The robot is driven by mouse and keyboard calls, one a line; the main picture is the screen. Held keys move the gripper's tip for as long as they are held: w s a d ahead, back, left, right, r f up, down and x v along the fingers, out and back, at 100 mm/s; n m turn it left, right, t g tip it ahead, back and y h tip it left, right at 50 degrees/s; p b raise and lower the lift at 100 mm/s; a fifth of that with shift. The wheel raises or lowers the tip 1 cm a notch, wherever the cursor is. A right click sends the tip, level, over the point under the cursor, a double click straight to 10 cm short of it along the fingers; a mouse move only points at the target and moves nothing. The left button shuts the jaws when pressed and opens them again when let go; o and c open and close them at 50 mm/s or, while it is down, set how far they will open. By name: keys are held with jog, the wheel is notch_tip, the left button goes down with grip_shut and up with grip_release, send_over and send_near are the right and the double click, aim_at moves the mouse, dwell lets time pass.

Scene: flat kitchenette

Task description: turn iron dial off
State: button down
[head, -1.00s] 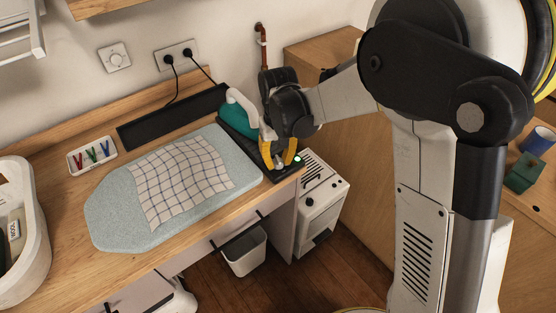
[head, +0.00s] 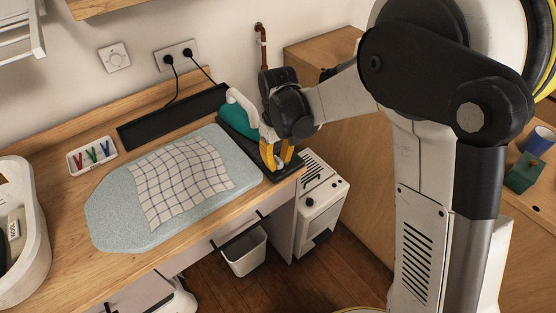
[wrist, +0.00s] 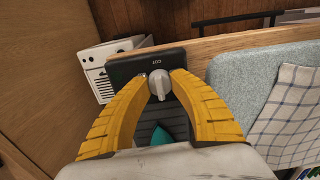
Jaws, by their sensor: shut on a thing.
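The iron (head: 238,115), teal with a white handle, stands on a black base (head: 240,143) at the right end of the counter. A light grey dial (wrist: 159,87) sits on the black end of this base, with the letters "COT" beside it in the wrist view. My gripper (head: 278,164) reaches down over this end. Its yellow fingers, also in the wrist view (wrist: 161,82), are closed on the dial from both sides. A bit of the teal iron (wrist: 161,136) shows between the fingers; my gripper hides the rest there.
A pale blue ironing pad (head: 110,212) with a checked cloth (head: 180,180) lies left of the base. A clip tray (head: 72,162) and a white basket (head: 38,240) are farther left. A white box unit (head: 318,205) stands on the floor, right of the counter.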

aim_at(278, 158)
jog(key=c, duration=1.4)
grip_release()
jog(key=shift+o, duration=0.2)
notch_tip(278, 158, up, 12)
jog(key=s+d+r+m+t, duration=0.1)
jog(key=s+d+m+t, duration=0.2)
jog(key=s+d, duration=0.4)
jog(key=s+d+r+m+t, duration=0.2)
jog(key=s+d+m+t, duration=0.2)
jog(key=s+d, duration=0.4)
jog(key=s, duration=0.3)
jog(key=shift+d+r, duration=0.25)
